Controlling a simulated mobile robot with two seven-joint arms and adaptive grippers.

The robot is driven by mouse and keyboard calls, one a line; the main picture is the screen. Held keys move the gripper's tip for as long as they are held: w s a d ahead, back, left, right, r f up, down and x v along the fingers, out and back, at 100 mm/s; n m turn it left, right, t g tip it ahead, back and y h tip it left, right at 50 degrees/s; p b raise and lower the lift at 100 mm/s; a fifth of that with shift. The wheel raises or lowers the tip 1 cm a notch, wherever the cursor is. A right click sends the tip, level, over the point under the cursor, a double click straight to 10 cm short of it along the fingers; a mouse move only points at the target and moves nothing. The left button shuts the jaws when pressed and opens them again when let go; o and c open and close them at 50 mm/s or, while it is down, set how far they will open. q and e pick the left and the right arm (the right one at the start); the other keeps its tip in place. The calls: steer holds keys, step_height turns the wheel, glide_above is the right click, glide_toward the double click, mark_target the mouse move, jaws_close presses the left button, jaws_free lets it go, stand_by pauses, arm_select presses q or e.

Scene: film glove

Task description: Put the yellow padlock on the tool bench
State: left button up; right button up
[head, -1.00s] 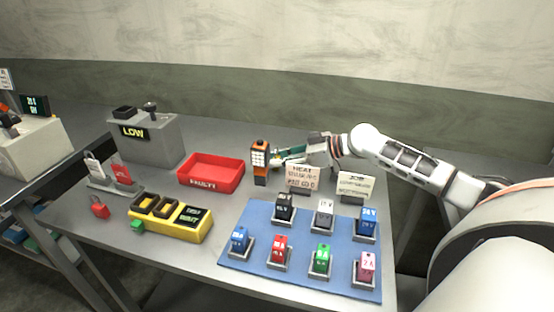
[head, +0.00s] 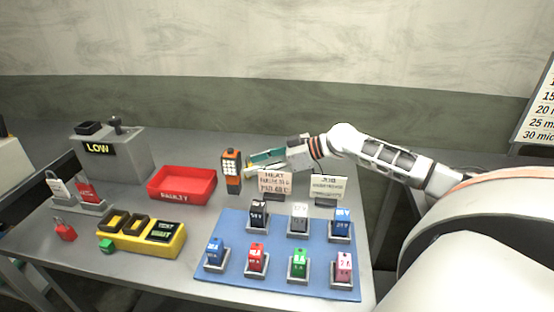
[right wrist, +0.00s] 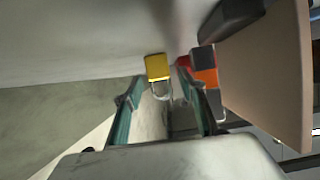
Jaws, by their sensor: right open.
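The yellow padlock shows in the right wrist view (right wrist: 157,67), with its pale shackle pointing toward my gripper. In the head view only a small yellow patch, likely the padlock (head: 249,168), shows by the fingertips, beside the orange handheld meter. My right gripper (head: 255,161) is open over the back of the tool bench (head: 205,212). In the right wrist view its teal fingers (right wrist: 165,97) stand on either side of the shackle, with the padlock body just beyond the tips. I cannot tell whether they touch it. My left gripper is not in view.
The orange and black meter (head: 231,168) stands close to the fingertips. Two signs (head: 274,184) stand in front of my right arm. A red tray (head: 182,184), a yellow station (head: 141,236) and a blue mat (head: 277,228) with several coloured blocks fill the bench.

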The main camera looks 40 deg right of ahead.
steer(key=v, duration=0.7)
steer(key=shift+f, duration=0.1)
steer(key=shift+v, duration=1.25)
